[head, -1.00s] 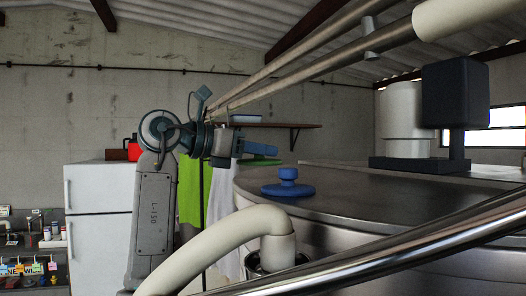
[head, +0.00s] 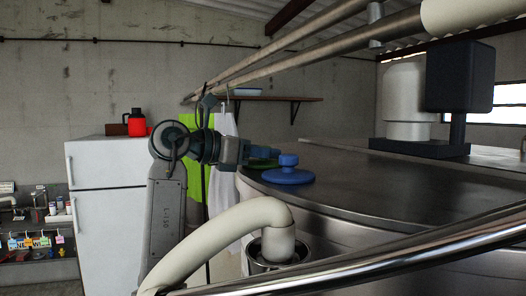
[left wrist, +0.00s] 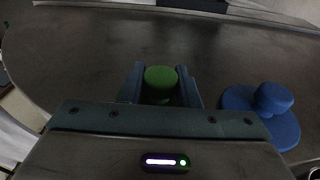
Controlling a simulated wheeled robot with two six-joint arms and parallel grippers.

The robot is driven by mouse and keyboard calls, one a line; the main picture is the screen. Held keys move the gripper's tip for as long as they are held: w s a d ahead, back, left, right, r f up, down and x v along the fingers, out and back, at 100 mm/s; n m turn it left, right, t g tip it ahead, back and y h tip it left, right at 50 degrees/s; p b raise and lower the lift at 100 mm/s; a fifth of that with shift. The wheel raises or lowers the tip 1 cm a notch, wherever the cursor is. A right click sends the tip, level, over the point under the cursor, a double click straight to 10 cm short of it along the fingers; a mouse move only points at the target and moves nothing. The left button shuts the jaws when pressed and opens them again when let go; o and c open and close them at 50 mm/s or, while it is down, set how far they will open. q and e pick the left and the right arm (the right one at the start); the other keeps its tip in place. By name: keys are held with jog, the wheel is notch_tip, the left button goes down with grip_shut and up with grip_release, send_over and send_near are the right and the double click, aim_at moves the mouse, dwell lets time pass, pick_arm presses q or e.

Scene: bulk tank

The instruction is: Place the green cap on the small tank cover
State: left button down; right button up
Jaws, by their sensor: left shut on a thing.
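My left gripper (head: 246,152) is shut on the green cap (left wrist: 160,84), which shows between its two fingers in the left wrist view. In the head view the green cap (head: 264,163) is partly hidden behind the fingers and the blue cap. It is at the left rim of the steel tank top (head: 380,188); I cannot tell whether it touches the surface. A blue cap (head: 288,172) with a round knob rests on the tank top just right of it, and it also shows in the left wrist view (left wrist: 270,112). I cannot pick out a separate small cover. My right gripper is not in view.
A cream hose (head: 225,230) runs into a fitting at the tank's front, and a shiny rail (head: 400,250) crosses the foreground. A black and white unit (head: 455,85) stands at the back right. The middle of the tank top is clear.

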pick_arm(q)
jog(key=c, duration=1.1)
grip_release()
jog(key=shift+r+p, duration=0.2)
jog(key=shift+p, duration=0.1)
jog(key=b+v, duration=0.5)
jog(key=v, duration=0.7)
